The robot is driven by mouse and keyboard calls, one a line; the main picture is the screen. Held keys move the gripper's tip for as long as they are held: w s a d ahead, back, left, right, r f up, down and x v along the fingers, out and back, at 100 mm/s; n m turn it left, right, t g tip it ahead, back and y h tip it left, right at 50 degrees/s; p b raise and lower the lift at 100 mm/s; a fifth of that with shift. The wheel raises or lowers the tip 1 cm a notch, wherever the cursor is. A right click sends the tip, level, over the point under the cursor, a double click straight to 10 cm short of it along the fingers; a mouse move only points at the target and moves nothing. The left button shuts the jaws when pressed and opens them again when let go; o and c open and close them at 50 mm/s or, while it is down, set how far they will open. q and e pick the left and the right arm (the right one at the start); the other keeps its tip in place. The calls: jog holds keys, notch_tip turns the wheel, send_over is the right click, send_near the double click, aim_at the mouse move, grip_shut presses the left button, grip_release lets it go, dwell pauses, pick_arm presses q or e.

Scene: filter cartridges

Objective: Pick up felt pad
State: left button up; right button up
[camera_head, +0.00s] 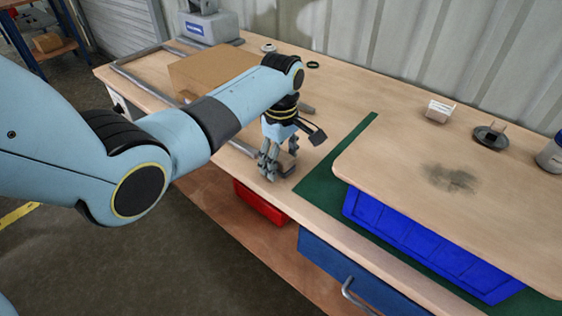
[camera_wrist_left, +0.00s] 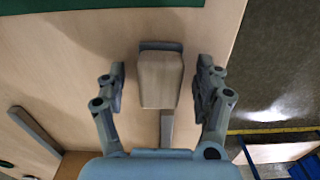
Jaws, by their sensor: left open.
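My left gripper (camera_head: 277,170) is open and points down over the front edge of the bench. In the left wrist view its two fingers (camera_wrist_left: 160,82) stand on either side of a pale tan block (camera_wrist_left: 160,78), with a gap on both sides. A grey piece (camera_wrist_left: 161,46) shows at the block's far end and a grey strip (camera_wrist_left: 167,128) at its near end. I cannot tell for sure which part is the felt pad. In the head view the fingers partly hide this thing. My right gripper is not in view.
A cardboard box (camera_head: 212,70) stands behind my left arm. A raised wooden board (camera_head: 400,150) with a dark smudge lies to the right, over blue bins (camera_head: 420,242). A green mat (camera_head: 318,190) lies beside the gripper. A red bin (camera_head: 261,203) sits below the bench edge.

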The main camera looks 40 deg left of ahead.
aim_at(281, 155)
pick_arm(q)
jog(key=c, duration=1.2)
jog(key=shift+r, duration=0.1)
jog(key=shift+c, duration=0.2)
notch_tip(281, 155, up, 10)
jog(key=shift+p, duration=0.55)
